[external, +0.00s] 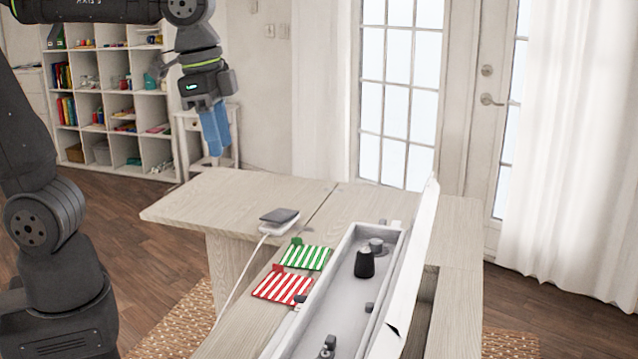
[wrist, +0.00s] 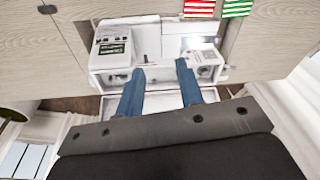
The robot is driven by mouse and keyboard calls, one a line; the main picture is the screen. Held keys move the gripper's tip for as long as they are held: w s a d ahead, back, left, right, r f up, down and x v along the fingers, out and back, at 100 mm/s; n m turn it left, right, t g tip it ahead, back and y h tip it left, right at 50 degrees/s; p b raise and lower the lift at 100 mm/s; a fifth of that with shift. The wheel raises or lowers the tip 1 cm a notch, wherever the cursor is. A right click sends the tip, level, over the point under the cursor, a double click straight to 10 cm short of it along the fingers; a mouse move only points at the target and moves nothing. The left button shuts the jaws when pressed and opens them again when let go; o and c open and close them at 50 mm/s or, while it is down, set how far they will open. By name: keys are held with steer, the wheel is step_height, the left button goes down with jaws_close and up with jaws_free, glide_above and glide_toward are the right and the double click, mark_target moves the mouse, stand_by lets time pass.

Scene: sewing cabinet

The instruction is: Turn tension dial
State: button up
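A white sewing machine (wrist: 150,40) shows in the wrist view beyond my fingertips, with a screen panel at its left. A small round knob-like part (wrist: 204,72) is on its right end; I cannot tell whether it is the tension dial. In the external view, a long pale open housing (external: 340,300) on the table holds a dark upright knob or spool (external: 365,263) and smaller parts. In the wrist view, the blue fingers of my gripper (wrist: 160,72) are wide apart and empty.
A green striped cloth (external: 305,256) and a red striped cloth (external: 282,287) lie left of the housing. A white device with a dark top (external: 279,218) and a trailing cable lies behind them. A tall white panel (external: 408,290) stands along the housing's right side. The table's far left (external: 220,195) is clear.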

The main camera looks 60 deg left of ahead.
steer(key=w+d+m+g, duration=0.1)
steer(key=w+d+m, duration=0.15)
steer(key=w, duration=1.25)
steer(key=m+g, duration=0.1)
steer(key=m, duration=0.2)
glide_toward(376, 241)
steer(key=shift+n, duration=0.25)
steer(key=f, duration=0.8)
steer(key=shift+s+d+f, duration=0.1)
steer(key=shift+d+f, duration=0.15)
steer(key=shift+f, duration=0.15)
steer(key=c, duration=0.7)
